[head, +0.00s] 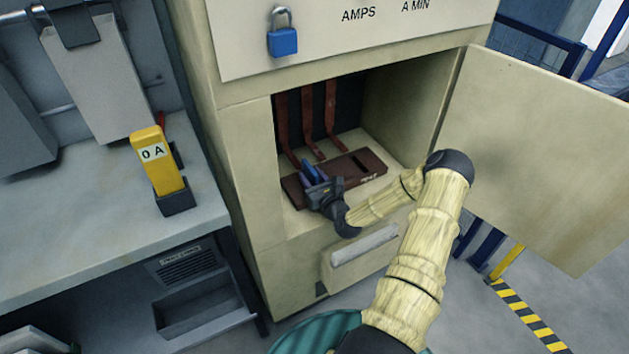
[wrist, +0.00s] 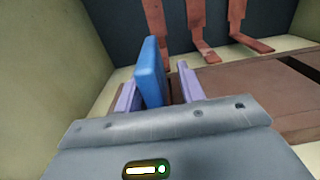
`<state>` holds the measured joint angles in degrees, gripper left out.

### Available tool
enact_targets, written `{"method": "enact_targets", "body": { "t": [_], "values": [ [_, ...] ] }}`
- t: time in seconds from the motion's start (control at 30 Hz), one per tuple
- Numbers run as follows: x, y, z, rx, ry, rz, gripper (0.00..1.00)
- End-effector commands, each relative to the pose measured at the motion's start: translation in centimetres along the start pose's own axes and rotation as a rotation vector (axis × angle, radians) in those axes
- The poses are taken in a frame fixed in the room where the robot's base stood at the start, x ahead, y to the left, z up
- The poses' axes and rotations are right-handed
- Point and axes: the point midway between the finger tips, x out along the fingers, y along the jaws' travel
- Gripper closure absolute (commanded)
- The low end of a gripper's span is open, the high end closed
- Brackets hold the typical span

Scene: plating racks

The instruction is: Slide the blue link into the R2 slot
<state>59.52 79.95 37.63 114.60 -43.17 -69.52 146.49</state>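The blue link (wrist: 150,74) stands upright, slightly tilted, between the two pale purple fingers of my gripper (wrist: 159,90) in the wrist view. It is close to the left finger, with a narrow gap showing towards the right one, so the fingers look open around it. In the head view the blue link (head: 310,173) and my gripper (head: 318,183) are at the left part of the reddish-brown slotted block (head: 345,184). The link's lower end is hidden by my gripper. A dark empty slot (head: 362,163) shows to the right; its label is too small to read.
The block lies inside an open beige cabinet (head: 232,200), below several reddish bars (head: 307,115) at the back. The cabinet door (head: 540,150) is swung open at right. A yellow meter (head: 157,160) stands on the grey bench at left. A blue padlock (head: 283,42) hangs above.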

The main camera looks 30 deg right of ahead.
Motion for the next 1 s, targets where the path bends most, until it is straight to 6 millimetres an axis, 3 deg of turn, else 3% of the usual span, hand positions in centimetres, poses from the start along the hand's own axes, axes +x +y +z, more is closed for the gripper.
{"method": "enact_targets", "body": {
  "t": [0.27,0.8,1.0],
  "values": [
    [-2.5,0.1,0.0,0.003,0.002,0.000,0.61],
    [-13.3,0.0,-0.1,0.003,0.002,-0.002,0.61],
    [-16.5,0.0,0.0,0.002,0.000,0.000,0.61]
  ]
}}
